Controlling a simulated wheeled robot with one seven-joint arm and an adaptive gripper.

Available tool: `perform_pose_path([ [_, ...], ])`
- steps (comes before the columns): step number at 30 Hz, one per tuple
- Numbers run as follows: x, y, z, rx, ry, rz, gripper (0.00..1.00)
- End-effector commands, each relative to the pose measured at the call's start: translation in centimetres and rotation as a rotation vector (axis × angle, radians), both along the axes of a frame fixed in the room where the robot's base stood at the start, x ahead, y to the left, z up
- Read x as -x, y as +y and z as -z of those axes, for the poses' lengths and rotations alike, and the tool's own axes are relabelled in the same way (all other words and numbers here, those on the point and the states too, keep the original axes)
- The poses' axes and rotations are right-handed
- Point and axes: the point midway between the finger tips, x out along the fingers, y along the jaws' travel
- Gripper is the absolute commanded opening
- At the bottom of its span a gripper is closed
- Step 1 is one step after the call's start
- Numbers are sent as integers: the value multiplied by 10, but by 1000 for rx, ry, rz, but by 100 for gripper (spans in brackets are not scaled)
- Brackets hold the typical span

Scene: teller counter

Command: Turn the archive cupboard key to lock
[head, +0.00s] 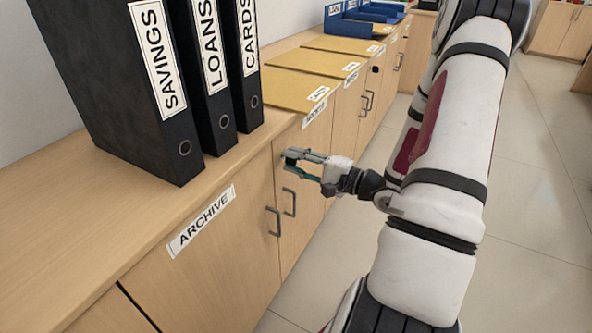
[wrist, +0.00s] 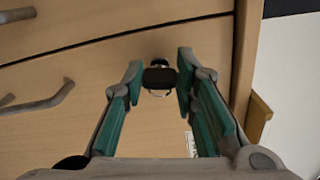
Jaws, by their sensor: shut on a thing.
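The archive cupboard (head: 215,275) has pale wood doors and an ARCHIVE label (head: 203,222) on its front. My gripper (head: 296,160) is at the upper part of the door right of that label, above the door handles. In the wrist view, my gripper (wrist: 160,77) is shut on the key (wrist: 159,76), with a teal-padded finger on each side of its dark bow. The bow lies across the picture between the fingertips. A round metal lock (wrist: 159,62) shows just behind it, and a thin ring hangs below.
Two grey door handles (head: 273,222) (head: 289,202) stick out below and left of my gripper. Black binders (head: 135,90) and yellow folders (head: 290,90) sit on the counter above. The floor (head: 535,190) to the right is clear.

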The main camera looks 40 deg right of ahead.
Motion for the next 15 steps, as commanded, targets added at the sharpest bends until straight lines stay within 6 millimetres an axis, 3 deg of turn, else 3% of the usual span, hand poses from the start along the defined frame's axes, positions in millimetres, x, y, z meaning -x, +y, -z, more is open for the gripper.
perform_pose_path([
  [15, 0, 1, 2, 194, -67, -2, 0],
])
